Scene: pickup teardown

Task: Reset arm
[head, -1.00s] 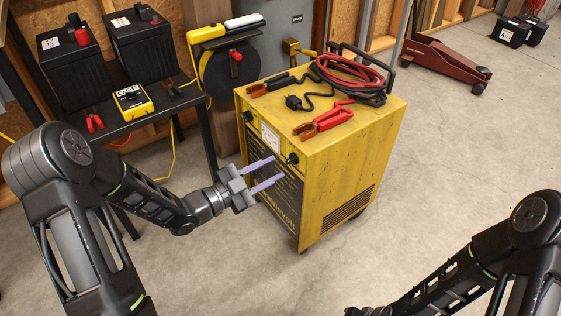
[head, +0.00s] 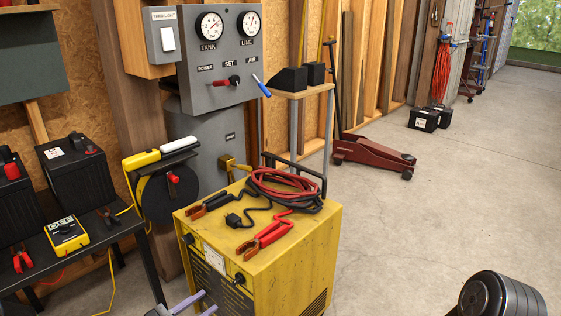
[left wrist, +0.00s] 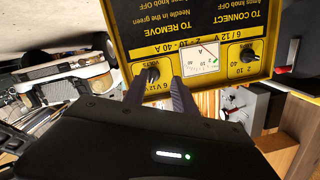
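The yellow charger cabinet (head: 290,262) stands at the lower middle of the head view. My left gripper (head: 197,303) is at the bottom edge there, with two pale fingers apart and nothing between them. In the left wrist view the left gripper (left wrist: 159,92) is also open. Its fingers are near the VOLTS knob (left wrist: 152,74) on the upside-down panel; I cannot tell whether they touch it. The meter (left wrist: 195,57) and amps knob (left wrist: 246,57) also show. My right gripper is out of view; only part of the right arm shows at the lower right.
Red and black clamps and coiled cables (head: 285,188) lie on the charger. A table at left holds batteries (head: 75,168) and a yellow meter (head: 66,235). A grey gauge panel (head: 222,60) is behind. A red floor jack (head: 372,156) stands right of it.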

